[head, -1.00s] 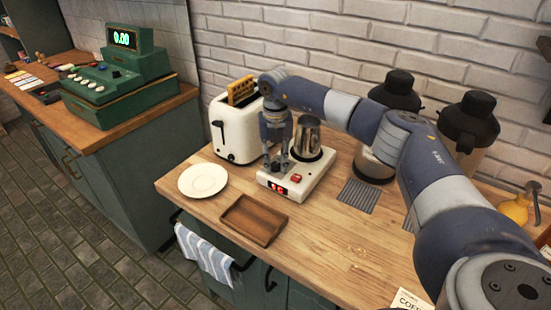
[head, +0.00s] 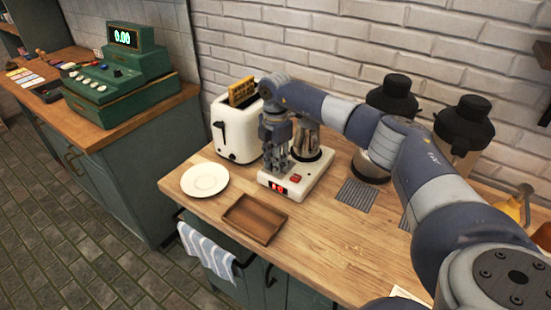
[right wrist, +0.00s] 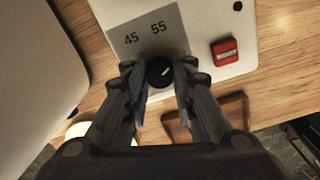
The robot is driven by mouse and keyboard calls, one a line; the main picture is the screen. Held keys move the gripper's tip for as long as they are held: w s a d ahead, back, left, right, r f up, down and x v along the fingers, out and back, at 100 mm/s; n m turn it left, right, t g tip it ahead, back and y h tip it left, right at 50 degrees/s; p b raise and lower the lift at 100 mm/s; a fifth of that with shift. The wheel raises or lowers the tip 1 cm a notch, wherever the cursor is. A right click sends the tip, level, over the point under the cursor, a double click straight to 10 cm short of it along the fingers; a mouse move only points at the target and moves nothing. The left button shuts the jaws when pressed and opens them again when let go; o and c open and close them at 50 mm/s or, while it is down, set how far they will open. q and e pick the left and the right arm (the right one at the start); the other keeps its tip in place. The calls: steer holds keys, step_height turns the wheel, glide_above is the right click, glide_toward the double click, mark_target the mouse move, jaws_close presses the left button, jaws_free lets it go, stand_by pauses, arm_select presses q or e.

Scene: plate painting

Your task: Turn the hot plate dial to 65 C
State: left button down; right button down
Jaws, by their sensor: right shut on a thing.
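The white hot plate (head: 303,188) stands on the wooden counter, with a red lit display (head: 277,187) on its front and a steel pitcher (head: 306,146) on top. My right gripper (head: 275,168) points down over its left front part. In the right wrist view, the black round dial (right wrist: 159,72) sits between the two fingers of my right gripper (right wrist: 160,85), which is shut on it. The marks 45 and 55 show beside the dial; other marks are hidden. A red switch (right wrist: 224,52) lies right of the dial. The display digits are too small to read surely. My left gripper is not in view.
A white toaster (head: 236,130) with bread stands left of the hot plate. A white plate (head: 204,180) and an empty wooden tray (head: 252,219) lie in front. Dark-lidded containers (head: 393,97) stand behind my arm.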

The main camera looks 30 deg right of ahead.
steer(key=m+p, duration=0.1)
steer(key=m, duration=0.4)
steer(key=shift+w+r+m+p, duration=0.1)
steer(key=shift+r+m+p, duration=0.05)
steer(key=shift+m+p, duration=0.2)
stand_by(0.4)
steer(key=c, duration=1.3)
jaws_free()
step_height(320, 180, up, 12)
